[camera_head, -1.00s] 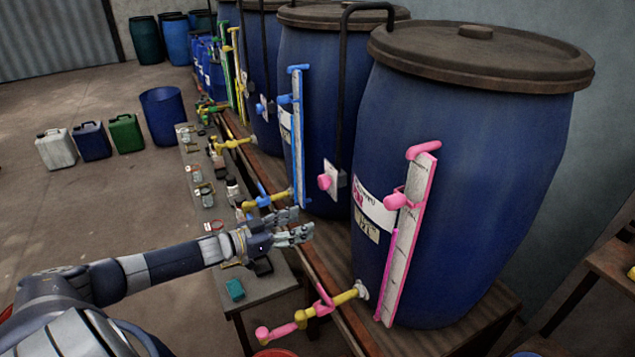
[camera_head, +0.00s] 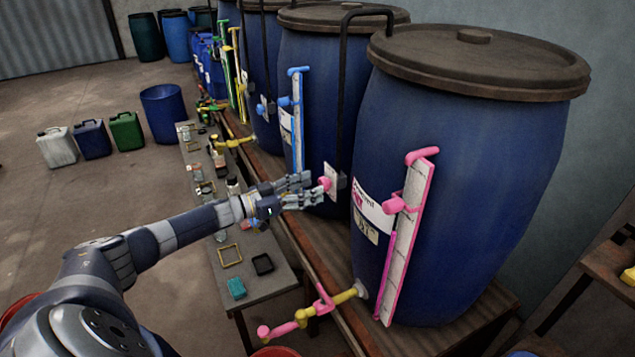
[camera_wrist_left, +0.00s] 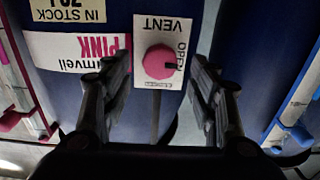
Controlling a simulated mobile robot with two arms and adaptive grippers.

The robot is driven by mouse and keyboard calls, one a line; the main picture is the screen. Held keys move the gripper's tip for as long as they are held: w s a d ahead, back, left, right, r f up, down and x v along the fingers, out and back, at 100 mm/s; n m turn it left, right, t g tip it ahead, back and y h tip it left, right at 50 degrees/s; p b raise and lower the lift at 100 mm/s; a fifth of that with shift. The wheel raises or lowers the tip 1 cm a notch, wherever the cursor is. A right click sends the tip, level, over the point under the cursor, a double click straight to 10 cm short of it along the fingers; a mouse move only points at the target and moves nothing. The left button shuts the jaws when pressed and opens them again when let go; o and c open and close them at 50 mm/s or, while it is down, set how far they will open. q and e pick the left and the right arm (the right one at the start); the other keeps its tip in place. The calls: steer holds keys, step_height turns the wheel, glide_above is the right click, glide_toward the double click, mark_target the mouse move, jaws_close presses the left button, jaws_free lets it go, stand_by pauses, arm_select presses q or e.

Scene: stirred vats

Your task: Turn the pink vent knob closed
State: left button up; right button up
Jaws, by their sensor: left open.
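The pink vent knob (camera_head: 325,183) sits on a small white plate by the black pipe at the left side of the nearest blue vat (camera_head: 460,190). In the left wrist view the round pink knob (camera_wrist_left: 159,62) sits on the plate (camera_wrist_left: 146,96), which reads VENT and OPEN. A dark mark on the knob's edge lies beside the word OPEN. My left gripper (camera_head: 318,186) is open, with its fingertips at the knob in the head view. In the wrist view its fingers (camera_wrist_left: 160,85) stand on either side of the knob, apart from it. My right gripper is not in view.
A pink sight gauge (camera_head: 408,240) and pink tap (camera_head: 300,318) are on the nearest vat. A blue gauge (camera_head: 297,120) is on the vat behind. A narrow table (camera_head: 265,290) with small items runs below my left arm. Open floor lies left.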

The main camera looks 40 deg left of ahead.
mark_target(320, 184)
arm_select(q)
steer(key=shift+x, duration=1.55)
steer(key=c, duration=1.1)
